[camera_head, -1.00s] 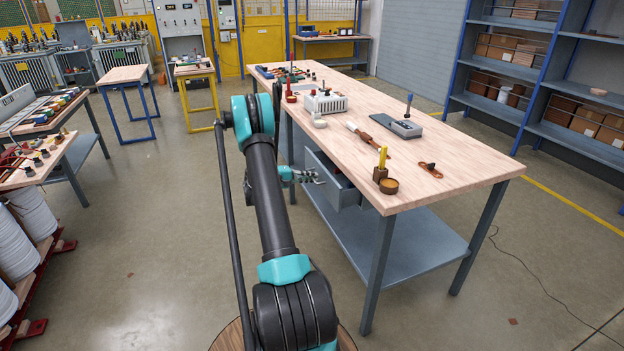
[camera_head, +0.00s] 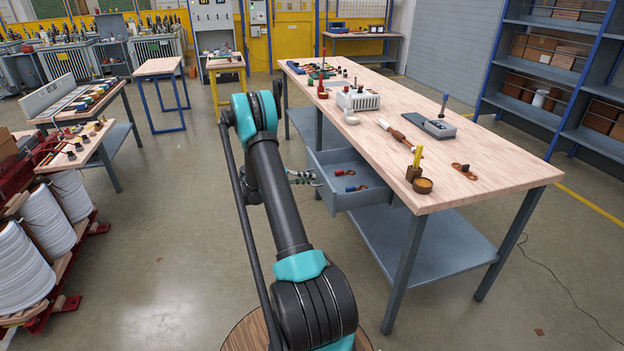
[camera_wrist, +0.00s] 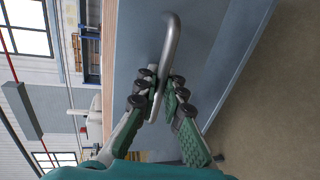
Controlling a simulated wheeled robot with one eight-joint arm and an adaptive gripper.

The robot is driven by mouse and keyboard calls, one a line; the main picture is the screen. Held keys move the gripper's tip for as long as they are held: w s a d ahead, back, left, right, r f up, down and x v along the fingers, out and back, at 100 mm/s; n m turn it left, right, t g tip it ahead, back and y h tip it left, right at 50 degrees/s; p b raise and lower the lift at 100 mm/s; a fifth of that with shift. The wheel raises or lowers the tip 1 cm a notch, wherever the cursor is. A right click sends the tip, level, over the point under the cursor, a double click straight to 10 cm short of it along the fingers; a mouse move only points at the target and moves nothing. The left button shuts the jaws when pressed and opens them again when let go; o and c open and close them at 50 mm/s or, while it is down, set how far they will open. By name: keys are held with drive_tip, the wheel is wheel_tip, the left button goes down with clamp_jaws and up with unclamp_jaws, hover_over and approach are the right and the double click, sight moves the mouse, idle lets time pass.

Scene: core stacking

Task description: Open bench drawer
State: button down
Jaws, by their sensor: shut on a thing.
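The bench drawer (camera_head: 362,198) is a grey box under the wooden bench top (camera_head: 450,165). It is pulled out toward the left, and its inside shows. A red item (camera_head: 345,172) and a blue item (camera_head: 356,188) lie in it. My gripper (camera_head: 316,178) is at the drawer's front, partly behind my arm. In the wrist view my gripper (camera_wrist: 163,92) has its fingers on both sides of the metal bar handle (camera_wrist: 173,40) and is shut on it. The grey drawer front (camera_wrist: 205,60) is right behind the handle.
A wooden block with a yellow-handled tool (camera_head: 415,168) and a round cup (camera_head: 423,186) stand near the bench's front corner. A lower shelf (camera_head: 410,245) is under the drawer. The floor (camera_head: 180,250) left of my arm is clear. Side tables and white spools (camera_head: 45,225) are at the left.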

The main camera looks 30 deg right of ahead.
drive_tip(key=c, duration=1.6)
unclamp_jaws()
drive_tip(key=v, duration=1.2)
drive_tip(key=shift+s, duration=0.1)
